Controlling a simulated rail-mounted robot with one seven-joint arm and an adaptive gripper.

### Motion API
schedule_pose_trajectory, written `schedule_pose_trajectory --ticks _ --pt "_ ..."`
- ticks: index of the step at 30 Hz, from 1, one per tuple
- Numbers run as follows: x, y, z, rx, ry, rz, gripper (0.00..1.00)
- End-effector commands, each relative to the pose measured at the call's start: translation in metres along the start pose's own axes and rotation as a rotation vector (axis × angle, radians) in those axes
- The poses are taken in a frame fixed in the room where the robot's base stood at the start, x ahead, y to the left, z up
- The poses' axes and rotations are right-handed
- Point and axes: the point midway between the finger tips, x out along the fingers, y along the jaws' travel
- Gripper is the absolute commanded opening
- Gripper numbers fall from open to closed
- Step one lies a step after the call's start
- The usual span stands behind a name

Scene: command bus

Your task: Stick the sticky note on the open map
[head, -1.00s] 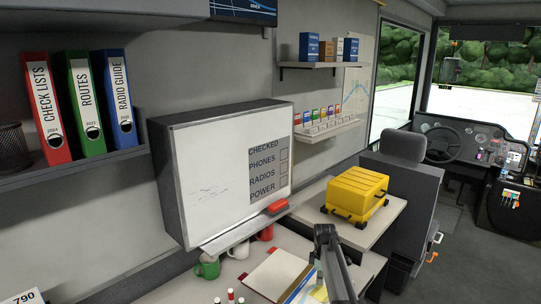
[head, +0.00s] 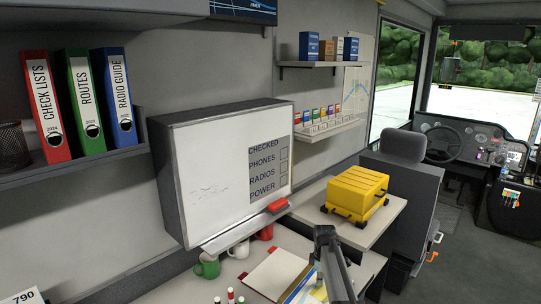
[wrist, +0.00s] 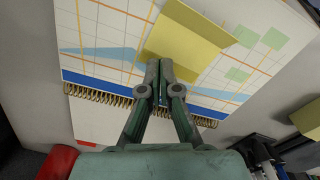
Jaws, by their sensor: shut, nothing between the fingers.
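The open map (wrist: 100,30) is a spiral-bound sheet with orange grid lines, blue bands and green patches. It fills the upper part of the wrist view and shows partly in the head view (head: 293,294), behind my arm. A yellow sticky note (wrist: 190,42) lies over the map, its surface bent or raised toward its right corner; I cannot tell how flat it rests. My gripper (wrist: 159,66) is shut and empty, its fingertips at the note's lower edge. I cannot tell whether they touch it. In the head view the fingertips are hidden.
Another yellow pad-like thing (wrist: 307,117) lies at the right of the wrist view. A red mug (wrist: 60,160) is at lower left. A yellow case (head: 357,190) sits to the right.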

Motion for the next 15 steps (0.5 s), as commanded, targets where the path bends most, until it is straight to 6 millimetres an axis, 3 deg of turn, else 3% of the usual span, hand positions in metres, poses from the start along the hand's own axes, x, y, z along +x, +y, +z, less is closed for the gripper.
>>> schedule_pose_trajectory --ticks 15 --pt "0.0075 0.0 0.0 0.0 0.0 0.0 0.0"
